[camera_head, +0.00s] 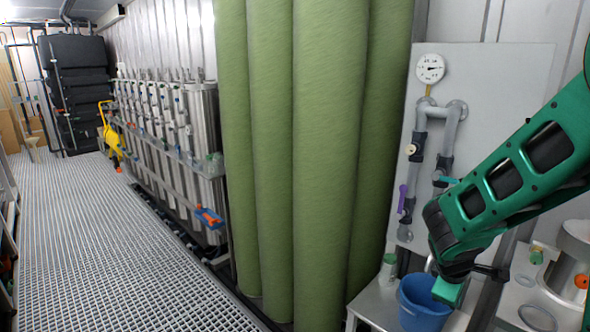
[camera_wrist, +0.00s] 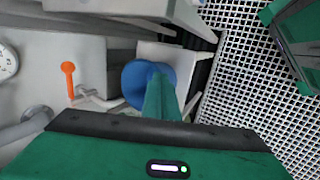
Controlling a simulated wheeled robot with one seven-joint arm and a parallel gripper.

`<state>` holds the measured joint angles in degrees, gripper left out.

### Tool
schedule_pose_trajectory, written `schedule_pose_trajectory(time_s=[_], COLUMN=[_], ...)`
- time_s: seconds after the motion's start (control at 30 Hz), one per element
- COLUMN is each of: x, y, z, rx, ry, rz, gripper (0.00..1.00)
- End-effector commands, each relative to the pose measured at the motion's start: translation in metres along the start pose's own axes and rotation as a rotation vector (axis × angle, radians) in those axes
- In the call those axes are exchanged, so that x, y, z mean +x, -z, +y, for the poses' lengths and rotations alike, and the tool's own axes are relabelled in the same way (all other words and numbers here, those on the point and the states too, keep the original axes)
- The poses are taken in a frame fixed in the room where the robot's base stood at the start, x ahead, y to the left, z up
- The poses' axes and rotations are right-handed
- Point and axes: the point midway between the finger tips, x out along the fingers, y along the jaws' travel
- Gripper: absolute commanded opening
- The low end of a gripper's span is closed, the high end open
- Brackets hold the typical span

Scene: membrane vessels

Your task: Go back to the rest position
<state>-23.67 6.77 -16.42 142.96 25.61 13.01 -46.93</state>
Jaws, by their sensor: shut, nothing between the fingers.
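My arm comes in from the right edge in the head view and bends down at the wrist. My gripper (camera_head: 447,291) is shut and empty, and its green tip points down at the blue bucket (camera_head: 418,308). From this view I cannot tell whether the tip is above or inside the rim. In the wrist view, my gripper (camera_wrist: 161,98) covers part of the blue bucket (camera_wrist: 135,82).
A panel with a gauge (camera_head: 430,69) and pipes is behind. Tall green columns (camera_head: 330,150) stand left of it. The grated floor (camera_head: 100,240) is open at left.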

Motion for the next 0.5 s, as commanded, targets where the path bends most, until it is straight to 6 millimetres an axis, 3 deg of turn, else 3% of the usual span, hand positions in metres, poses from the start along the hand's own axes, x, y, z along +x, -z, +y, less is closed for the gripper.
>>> schedule_pose_trajectory(time_s=[0.2,0.5], x=[-0.056,-0.127], y=[0.004,0.002], z=[-0.016,-0.034], rx=[0.379,0.710], ry=[0.159,0.310], rz=[0.132,0.218], gripper=[0.00,0.00])
